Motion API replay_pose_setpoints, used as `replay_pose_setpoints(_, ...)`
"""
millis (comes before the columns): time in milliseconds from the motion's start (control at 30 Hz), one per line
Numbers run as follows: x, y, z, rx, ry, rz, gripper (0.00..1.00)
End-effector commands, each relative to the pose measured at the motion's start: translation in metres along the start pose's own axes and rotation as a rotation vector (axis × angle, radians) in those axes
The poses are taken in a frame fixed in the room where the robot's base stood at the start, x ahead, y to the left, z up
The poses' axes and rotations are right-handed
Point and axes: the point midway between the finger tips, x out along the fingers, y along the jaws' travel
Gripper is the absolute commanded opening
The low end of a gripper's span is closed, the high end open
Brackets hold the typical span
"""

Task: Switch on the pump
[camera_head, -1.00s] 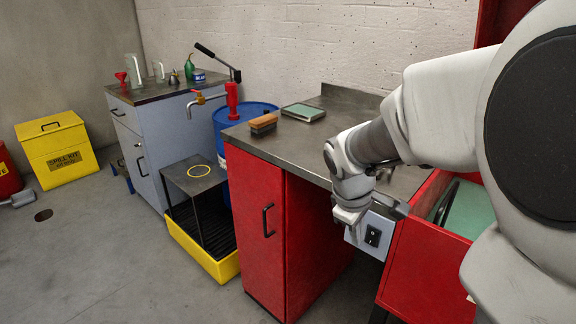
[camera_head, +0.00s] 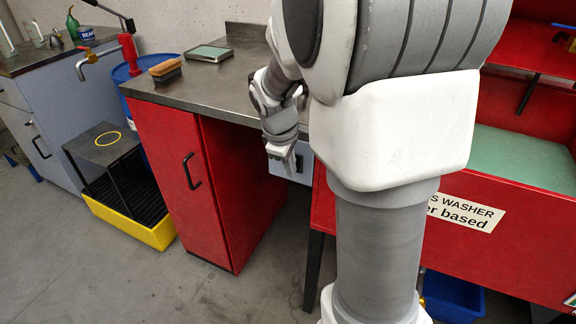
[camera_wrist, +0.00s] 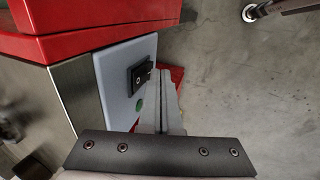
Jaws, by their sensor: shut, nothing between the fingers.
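The switch box (camera_head: 304,168) is a pale blue-grey box at the red washer's left end, by the end of the metal bench.
The red parts washer (camera_head: 500,230) stands right of the box, partly behind my arm. The metal bench (camera_head: 235,85) holds a brush (camera_head: 166,70) and a green-topped tray (camera_head: 209,53). A red cabinet (camera_head: 170,160) is at the left. The floor in front is clear.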

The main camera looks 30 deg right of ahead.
Motion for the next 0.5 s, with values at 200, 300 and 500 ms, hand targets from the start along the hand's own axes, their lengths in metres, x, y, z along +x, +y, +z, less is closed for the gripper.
replay_pose_setpoints(200, 0.0038, 0.0039, -0.0002, -0.001, 0.0, 0.0, 0.0)
replay_pose_setpoints(300, 0.0037, 0.0039, -0.0002, -0.001, 0.0, 0.001, 0.0)
replay_pose_setpoints(500, 0.0001, 0.0051, -0.0001, -0.001, 0.0, 0.001, 0.0)
